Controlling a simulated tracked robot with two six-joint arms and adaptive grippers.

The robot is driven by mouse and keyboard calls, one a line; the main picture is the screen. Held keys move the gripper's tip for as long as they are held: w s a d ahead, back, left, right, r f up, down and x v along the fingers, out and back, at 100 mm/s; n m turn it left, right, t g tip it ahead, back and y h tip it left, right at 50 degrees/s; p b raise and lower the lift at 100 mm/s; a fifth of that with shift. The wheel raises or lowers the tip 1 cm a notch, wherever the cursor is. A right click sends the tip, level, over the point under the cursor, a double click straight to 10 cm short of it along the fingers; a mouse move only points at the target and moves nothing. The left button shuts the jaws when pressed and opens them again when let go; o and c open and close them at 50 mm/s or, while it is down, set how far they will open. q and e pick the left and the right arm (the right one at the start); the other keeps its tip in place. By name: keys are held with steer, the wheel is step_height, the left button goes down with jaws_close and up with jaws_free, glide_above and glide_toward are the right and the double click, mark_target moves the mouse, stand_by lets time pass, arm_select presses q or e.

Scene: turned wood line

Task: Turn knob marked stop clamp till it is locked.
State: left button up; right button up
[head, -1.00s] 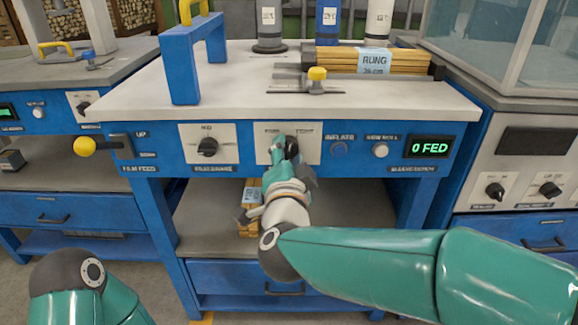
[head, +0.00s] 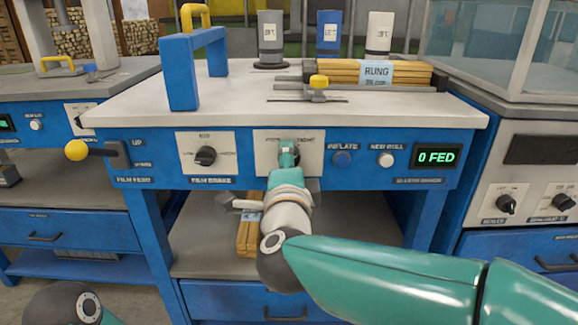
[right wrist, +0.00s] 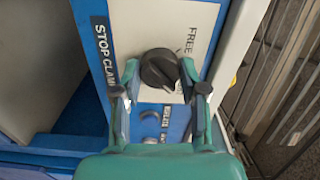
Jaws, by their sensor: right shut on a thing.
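The stop clamp knob (right wrist: 160,68) is a dark round knob with a raised grip on a pale plate (right wrist: 207,25). The word FREE shows on the plate beside it, and a STOP CLAMP label (right wrist: 103,58) is at the left in the right wrist view. My right gripper (right wrist: 161,76) has its two fingers on either side of the knob and is shut on it. In the head view my right gripper (head: 289,152) covers most of the knob and part of the plate's lettering. My left gripper is out of view.
The film brake knob (head: 206,156) is left of the plate. The inflate button (head: 342,159), new roll button (head: 386,160) and a display reading 0 FED (head: 437,157) are to the right. A blue frame (head: 195,65) and rung bundle (head: 375,75) stand on the bench top.

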steer(key=shift+d+f, duration=0.2)
steer(key=shift+f, duration=0.05)
steer(key=o, duration=1.1)
steer(key=shift+o, duration=0.2)
steer(key=shift+r, duration=0.1)
steer(key=shift+s+a, duration=0.1)
steer(key=shift+s, duration=0.05)
steer(key=s, duration=1.1)
steer(key=shift+s, duration=0.35)
